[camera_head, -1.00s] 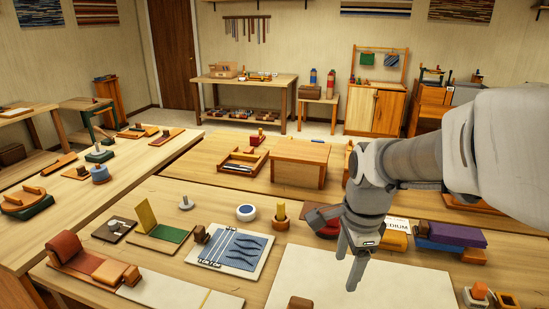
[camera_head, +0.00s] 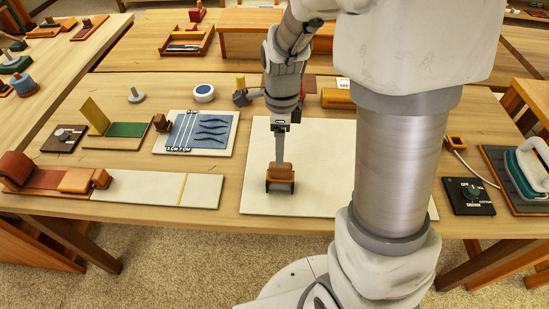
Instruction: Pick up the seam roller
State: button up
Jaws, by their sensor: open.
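A small brown block-shaped tool with dark side parts, which looks like the seam roller (camera_head: 280,179), rests on the white board (camera_head: 325,190) near the table's front edge. My gripper (camera_head: 280,160) points straight down at it, with the fingertips at its top, seen edge-on. The jaws are open. The fingers hide part of the tool's far side, and I cannot tell whether they touch it.
A mat with blue cloth pieces (camera_head: 228,118) lies left of the board. A long pale strip (camera_head: 150,188) with brown blocks lies farther left. A black control box (camera_head: 467,196) and an iron (camera_head: 532,168) are at the right. My arm hides the board's right part.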

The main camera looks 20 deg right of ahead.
aim_at(280, 171)
notch_tip(280, 171, down, 5)
jog(key=shift+r+b, duration=0.1)
jog(key=shift+b, duration=0.2)
jog(key=f, duration=0.3)
jog(key=f+b, duration=0.1)
jog(key=f, duration=0.1)
jog(key=shift+s+f, duration=0.15)
jog(key=shift+s, duration=0.1)
grip_shut()
